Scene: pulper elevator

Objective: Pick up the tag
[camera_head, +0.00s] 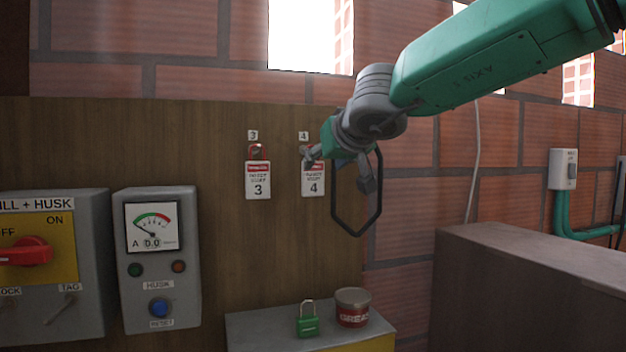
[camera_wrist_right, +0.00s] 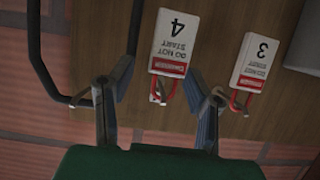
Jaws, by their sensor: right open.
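Two white tags with red bands hang on the wooden board. The tag numbered 4 (camera_head: 313,184) hangs from a red loop and hook, and its top is partly hidden by my right gripper. The tag numbered 3 (camera_head: 258,182) hangs to its left. My right gripper (camera_head: 338,173) is open in front of the board, close to tag 4. In the right wrist view, upside down, tag 4 (camera_wrist_right: 176,40) shows beyond the gap between the open fingers (camera_wrist_right: 160,76). Tag 3 (camera_wrist_right: 254,62) is outside the fingers there. My left gripper is not in view.
A black angular loop (camera_head: 357,233) hangs beside my right gripper; I cannot tell what it is fixed to. Below are a green padlock (camera_head: 307,323) and a grease tin (camera_head: 352,308). A meter box (camera_head: 157,270) and switch box (camera_head: 50,290) stand left.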

